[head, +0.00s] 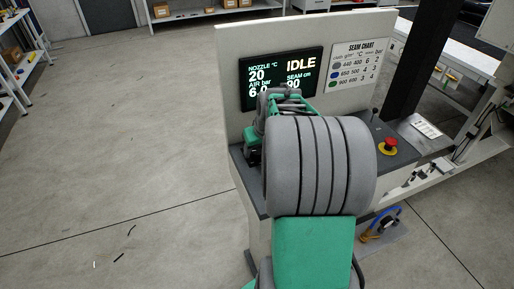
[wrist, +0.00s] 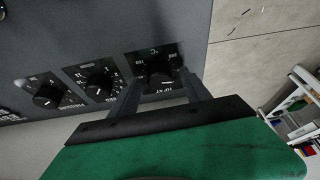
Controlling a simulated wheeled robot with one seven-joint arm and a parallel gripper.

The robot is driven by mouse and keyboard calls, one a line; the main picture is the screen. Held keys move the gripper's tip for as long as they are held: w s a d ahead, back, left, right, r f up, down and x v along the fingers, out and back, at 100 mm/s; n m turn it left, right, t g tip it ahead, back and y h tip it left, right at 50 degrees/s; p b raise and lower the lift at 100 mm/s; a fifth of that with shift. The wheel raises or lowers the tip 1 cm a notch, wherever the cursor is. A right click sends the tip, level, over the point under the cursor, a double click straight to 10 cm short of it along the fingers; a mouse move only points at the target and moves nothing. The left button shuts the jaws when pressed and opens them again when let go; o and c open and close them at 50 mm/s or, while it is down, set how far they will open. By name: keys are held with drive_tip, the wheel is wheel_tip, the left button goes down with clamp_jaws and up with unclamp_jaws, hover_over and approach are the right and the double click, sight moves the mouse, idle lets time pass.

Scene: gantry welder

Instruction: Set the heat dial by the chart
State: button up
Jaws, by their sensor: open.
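The heat dial (wrist: 158,74), a black knob on a dark plate marked "HEAT" and "°C", is on the grey panel in the wrist view. My gripper (wrist: 161,82) is open, its two fingers on either side of the dial; I cannot tell whether they touch it. The dial's pointer is hard to read. In the head view my arm hides the dial. The seam chart (head: 357,62) is a white sheet with grey, blue and green rows and number columns, including °C. The display (head: 281,78) reads IDLE, nozzle 20 °C, air 6.0 bar, seam 90.
Two similar dials, a middle one (wrist: 102,84) and a pressure dial (wrist: 46,96), sit left of the heat dial in the wrist view. A red emergency button (head: 391,144) is at the console's right. Open floor lies left of the console.

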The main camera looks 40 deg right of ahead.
drive_tip(key=shift+f, duration=0.1)
drive_tip(key=shift+c, duration=0.3)
clamp_jaws()
